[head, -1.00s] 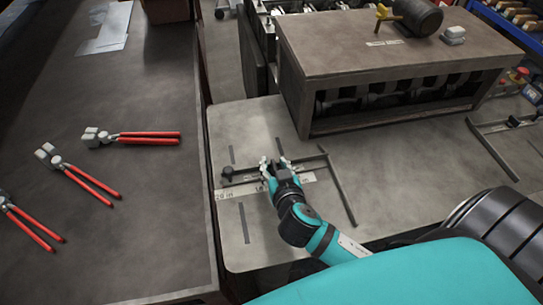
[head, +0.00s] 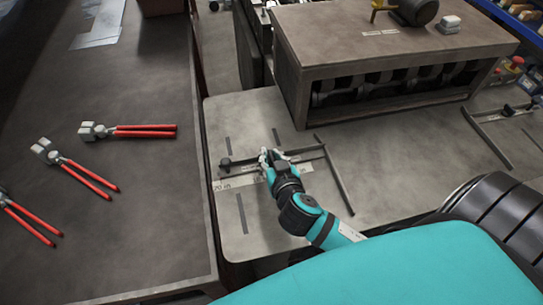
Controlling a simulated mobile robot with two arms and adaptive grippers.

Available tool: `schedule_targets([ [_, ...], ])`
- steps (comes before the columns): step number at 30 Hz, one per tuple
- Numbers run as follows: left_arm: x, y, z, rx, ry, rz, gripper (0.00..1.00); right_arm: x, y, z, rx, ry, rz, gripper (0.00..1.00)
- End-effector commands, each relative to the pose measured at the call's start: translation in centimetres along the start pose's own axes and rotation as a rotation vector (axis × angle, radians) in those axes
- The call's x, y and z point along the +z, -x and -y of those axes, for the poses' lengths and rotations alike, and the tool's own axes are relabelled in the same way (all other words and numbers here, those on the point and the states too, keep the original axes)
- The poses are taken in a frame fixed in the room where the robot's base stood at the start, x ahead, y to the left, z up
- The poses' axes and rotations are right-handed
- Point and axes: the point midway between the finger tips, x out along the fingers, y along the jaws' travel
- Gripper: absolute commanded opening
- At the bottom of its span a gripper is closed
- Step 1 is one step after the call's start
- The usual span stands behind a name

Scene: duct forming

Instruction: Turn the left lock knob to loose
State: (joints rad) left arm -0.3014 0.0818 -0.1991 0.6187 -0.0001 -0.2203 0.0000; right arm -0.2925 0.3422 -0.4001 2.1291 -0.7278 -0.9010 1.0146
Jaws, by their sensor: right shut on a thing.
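My right gripper (head: 270,157) is at the crossbar (head: 308,149) of the left gauge on the pale worktable. Its fingers are closed around a small part midway along the bar, which looks like the left lock knob; the fingers largely hide it, so its setting cannot be read. A dark round knob (head: 226,163) stands free at the bar's left end, apart from the gripper. My left gripper is not in view.
A long fence bar (head: 335,178) lies right of the gripper, and a printed scale (head: 236,183) in front. A wooden box frame (head: 385,50) stands behind. Red-handled pliers (head: 145,131) lie on the left table. A similar gauge (head: 485,136) sits far right.

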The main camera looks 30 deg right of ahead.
Motion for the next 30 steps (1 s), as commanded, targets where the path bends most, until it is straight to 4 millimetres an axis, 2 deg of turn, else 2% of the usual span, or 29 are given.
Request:
schedule_targets([
  [8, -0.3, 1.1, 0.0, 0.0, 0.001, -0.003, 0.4, 0.1, 0.0, -0.6, -0.133, 0.072, 0.009, 0.0],
  [21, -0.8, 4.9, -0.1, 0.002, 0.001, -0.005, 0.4, -0.2, -0.2, -0.9, -0.515, 0.232, 0.007, 0.0],
  [30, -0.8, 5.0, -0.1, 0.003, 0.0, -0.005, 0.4, 0.0, -0.6, -0.9, -0.751, 0.328, -0.001, 0.0],
])
